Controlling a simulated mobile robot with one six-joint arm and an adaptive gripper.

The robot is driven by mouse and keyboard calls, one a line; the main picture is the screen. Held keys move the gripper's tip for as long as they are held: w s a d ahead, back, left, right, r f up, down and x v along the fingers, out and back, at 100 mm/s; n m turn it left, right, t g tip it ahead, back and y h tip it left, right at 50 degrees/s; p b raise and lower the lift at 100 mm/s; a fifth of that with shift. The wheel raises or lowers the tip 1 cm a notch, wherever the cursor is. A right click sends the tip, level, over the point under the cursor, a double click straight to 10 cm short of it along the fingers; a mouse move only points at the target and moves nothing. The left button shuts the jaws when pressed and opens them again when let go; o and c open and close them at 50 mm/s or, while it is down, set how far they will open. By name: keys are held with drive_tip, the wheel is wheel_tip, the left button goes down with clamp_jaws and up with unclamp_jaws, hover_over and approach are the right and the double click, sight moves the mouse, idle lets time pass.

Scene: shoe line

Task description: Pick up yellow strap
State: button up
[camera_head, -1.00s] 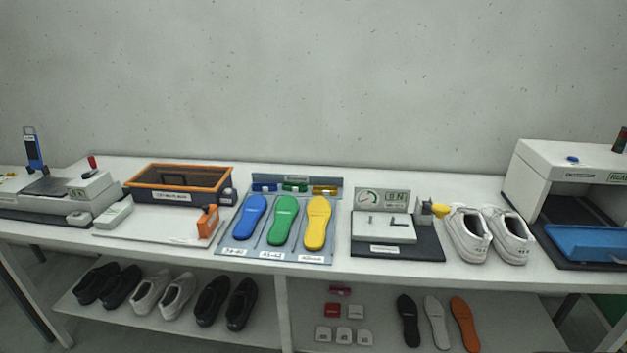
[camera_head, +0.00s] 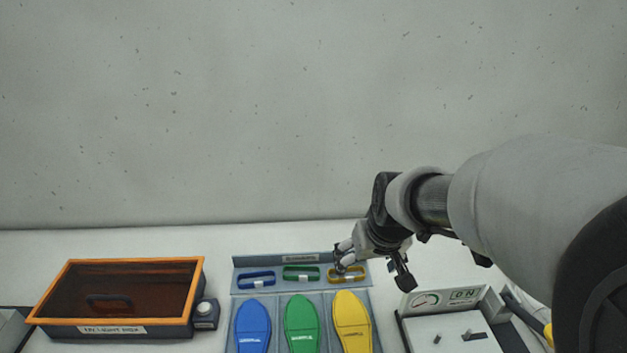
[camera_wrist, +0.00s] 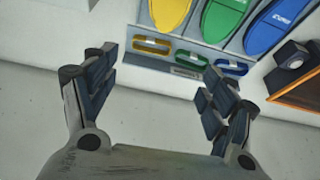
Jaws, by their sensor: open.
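The yellow strap (camera_head: 357,274) lies at the right end of a row of three straps on the grey-blue rack (camera_head: 283,283), behind the yellow insole (camera_head: 352,322). There the yellow strap (camera_wrist: 152,46) shows whole beyond the fingers, nearer the left one. I cannot tell the height of the gripper above it.
The green strap (camera_head: 301,274) and blue strap (camera_head: 256,279) lie to the left, with green and blue insoles in front. An orange-rimmed box (camera_head: 198,300) stands left. A gauge station (camera_head: 425,302) stands right, below my arm. The wall is behind.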

drive_tip(key=o, duration=0.4)
drive_tip(key=w+f, duration=0.2)
drive_tip(key=w+f+p, duration=0.1)
drive_tip(key=w+f, duration=0.1)
drive_tip(key=w, duration=0.1)
drive_tip(key=w+f+p, duration=0.1)
drive_tip(key=w, duration=0.2)
drive_tip(key=shift+w+d+f, duration=0.15)
drive_tip(key=shift+d+f, duration=0.1)
drive_tip(key=shift+f, duration=0.15)
drive_tip(key=shift+o, duration=0.2)
drive_tip(key=b, duration=0.3)
approach(346, 275)
drive_tip(key=shift+a+f, duration=0.1)
drive_tip(key=shift+a, duration=0.05)
drive_tip(key=shift+b+x, duration=1.25)
drive_tip(key=shift+x, duration=1.9)
